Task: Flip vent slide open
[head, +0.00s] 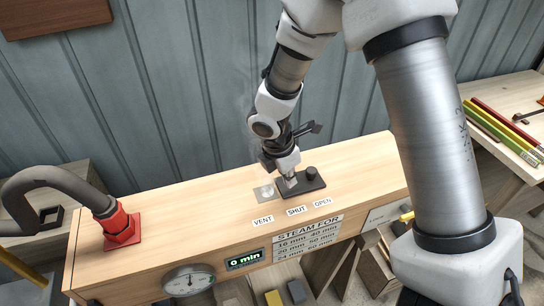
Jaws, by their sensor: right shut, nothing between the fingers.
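The vent slide (301,189) is a dark flat piece on top of the wooden steam box. Its round black knob (311,173) stands at the right end, behind the OPEN label (322,202). A grey metal plate (259,197) with a pale round spot shows to the left of the slide, behind the VENT label (262,219). The SHUT label (296,210) lies between these labels. My right gripper (289,181) points down, shut and empty, at the slide's left part, left of the knob. Whether its tips touch the slide is unclear. My left gripper is out of view.
The wooden box (190,205) carries a red hose fitting (121,229) at left, a display reading 0 min (244,260) and a round gauge (188,281) in front. A side table (500,95) with coloured strips stands at right.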

